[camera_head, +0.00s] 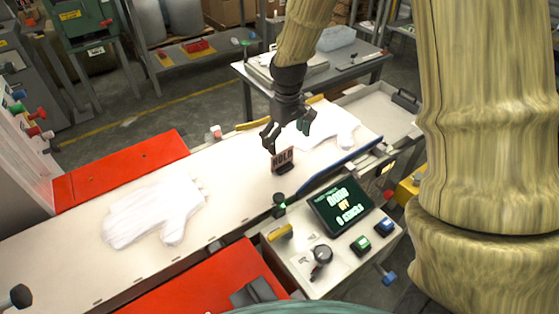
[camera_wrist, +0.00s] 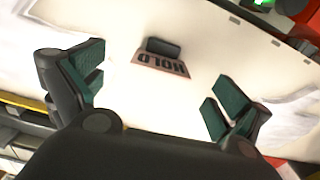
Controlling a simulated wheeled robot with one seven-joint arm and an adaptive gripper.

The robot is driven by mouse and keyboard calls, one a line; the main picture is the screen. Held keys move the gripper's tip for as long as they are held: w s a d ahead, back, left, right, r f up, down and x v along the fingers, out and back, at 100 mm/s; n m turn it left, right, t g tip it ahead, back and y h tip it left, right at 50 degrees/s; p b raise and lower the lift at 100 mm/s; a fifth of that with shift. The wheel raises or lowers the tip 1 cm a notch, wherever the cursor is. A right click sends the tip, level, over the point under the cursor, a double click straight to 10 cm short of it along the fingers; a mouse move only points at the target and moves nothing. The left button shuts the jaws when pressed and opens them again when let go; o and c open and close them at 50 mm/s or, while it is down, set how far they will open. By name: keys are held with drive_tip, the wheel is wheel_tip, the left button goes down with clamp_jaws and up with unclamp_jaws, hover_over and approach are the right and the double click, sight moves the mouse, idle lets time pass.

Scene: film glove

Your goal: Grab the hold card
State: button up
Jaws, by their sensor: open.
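The hold card (camera_head: 282,159) is a small pinkish-brown card with dark "HOLD" lettering. It stands in a dark base on the pale bench surface in the head view. In the wrist view the hold card (camera_wrist: 160,65) appears upside down, with its dark base at the far side. My gripper (camera_head: 288,137) is open above the card and close to it in the head view. In the wrist view my gripper (camera_wrist: 152,95) has its green-padded fingers spread wide on either side of the card, with nothing between the pads. The card looks apart from both fingers.
White gloves (camera_head: 155,212) lie on the bench (camera_head: 60,250) at left, and another glove (camera_head: 340,128) lies behind the card at right. A control panel with a screen (camera_head: 342,205) and knobs stands in front. A blue rail (camera_head: 340,165) runs right of the card. Red panels (camera_head: 120,168) flank the bench.

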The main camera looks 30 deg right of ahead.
hover_over(282, 165)
drive_tip(key=f, duration=0.4)
drive_tip(key=shift+w+d+f, duration=0.15)
drive_tip(key=shift+w+d, duration=0.05)
drive_tip(key=shift+d, duration=0.1)
drive_tip(key=shift+s, duration=0.35)
drive_tip(key=shift+w+a+f+p, duration=0.1)
drive_tip(key=shift+w+f+p, duration=0.15)
drive_tip(key=shift+f, duration=1.05)
drive_tip(key=shift+w+a+f+p, duration=0.1)
drive_tip(key=shift+f+p, duration=0.1)
drive_tip(key=shift+f, duration=1.05)
drive_tip(key=c, duration=1.5)
